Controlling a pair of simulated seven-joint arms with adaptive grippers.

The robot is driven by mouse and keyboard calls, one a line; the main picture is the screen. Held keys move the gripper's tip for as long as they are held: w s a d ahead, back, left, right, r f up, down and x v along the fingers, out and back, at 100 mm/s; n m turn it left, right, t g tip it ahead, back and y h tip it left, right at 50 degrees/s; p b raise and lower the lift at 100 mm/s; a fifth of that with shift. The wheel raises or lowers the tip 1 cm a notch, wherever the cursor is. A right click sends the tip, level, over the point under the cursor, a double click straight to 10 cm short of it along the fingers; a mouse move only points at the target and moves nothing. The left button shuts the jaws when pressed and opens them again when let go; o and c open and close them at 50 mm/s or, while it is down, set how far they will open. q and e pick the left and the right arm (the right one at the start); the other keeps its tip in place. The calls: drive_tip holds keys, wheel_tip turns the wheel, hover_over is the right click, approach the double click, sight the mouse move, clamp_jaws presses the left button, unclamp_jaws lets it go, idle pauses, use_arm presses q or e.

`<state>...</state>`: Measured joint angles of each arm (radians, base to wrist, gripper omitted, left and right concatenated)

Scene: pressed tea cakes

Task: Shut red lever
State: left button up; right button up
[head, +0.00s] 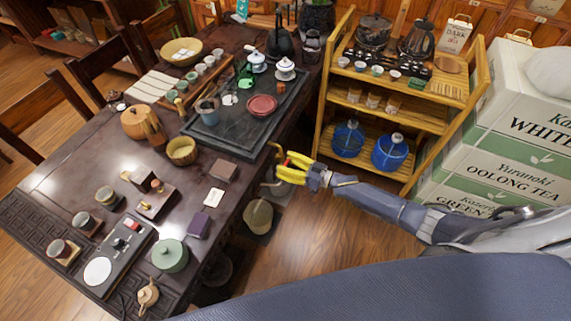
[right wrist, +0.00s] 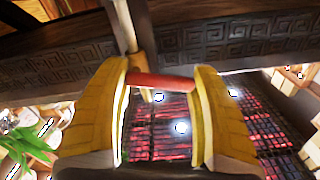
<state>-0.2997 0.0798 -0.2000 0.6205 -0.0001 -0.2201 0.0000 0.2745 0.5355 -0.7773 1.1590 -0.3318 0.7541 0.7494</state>
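The red lever (right wrist: 160,82) shows in the right wrist view as a short red bar lying crosswise in the gap between my right gripper's two yellow fingers. A tan metal pipe or stem (right wrist: 132,40) comes down to it from the dark carved table edge. In the head view, a brass tap (head: 277,149) sits at the table's right edge. My right gripper (head: 291,167) is right beside it, its yellow fingers apart and pointing left. The fingers (right wrist: 161,95) are open around the lever; firm contact cannot be told. My left gripper is out of view.
The dark tea table (head: 75,150) with a slate tray (head: 225,140) and tea ware lies left of my right gripper. A bucket (head: 258,216) stands below the table edge. A wooden shelf (head: 395,122) with blue jugs stands behind. Tea boxes (head: 500,150) are at right.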

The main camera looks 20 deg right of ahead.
drive_tip(key=c, duration=0.5)
drive_tip(key=shift+o, duration=0.2)
drive_tip(key=shift+s+a+f+n, duration=0.1)
drive_tip(key=shift+f+n, duration=0.1)
drive_tip(key=shift+n, duration=0.6)
drive_tip(key=shift+a+f+n, duration=0.1)
drive_tip(key=shift+f+n, duration=0.05)
drive_tip(key=shift+n, duration=0.65)
drive_tip(key=o, duration=1.3)
drive_tip(key=shift+d, duration=0.1)
drive_tip(key=v, duration=1.2)
